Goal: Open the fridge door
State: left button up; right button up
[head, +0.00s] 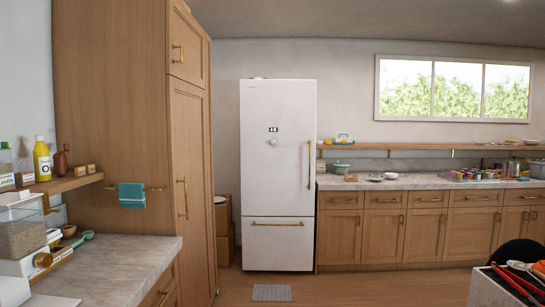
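The white fridge (273,160) stands upright against the back wall, near the middle of the head view. Its tall upper door (268,120) looks shut. A vertical brass handle (309,165) runs along the right side of that door. A lower drawer front (278,248) looks shut and has a horizontal brass handle (277,224). The fridge is across the room from me. Neither of my grippers shows in this view.
A tall wooden cabinet (130,90) and a marble counter (110,265) stand at the left. Lower cabinets (395,230) run right of the fridge. A grey mat (271,293) lies on open wooden floor (350,289). A white-sided box (487,290) with coloured items is at the lower right.

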aim_at(278, 179)
jog(key=i+u, duration=0.2)
jog(key=i, duration=4)
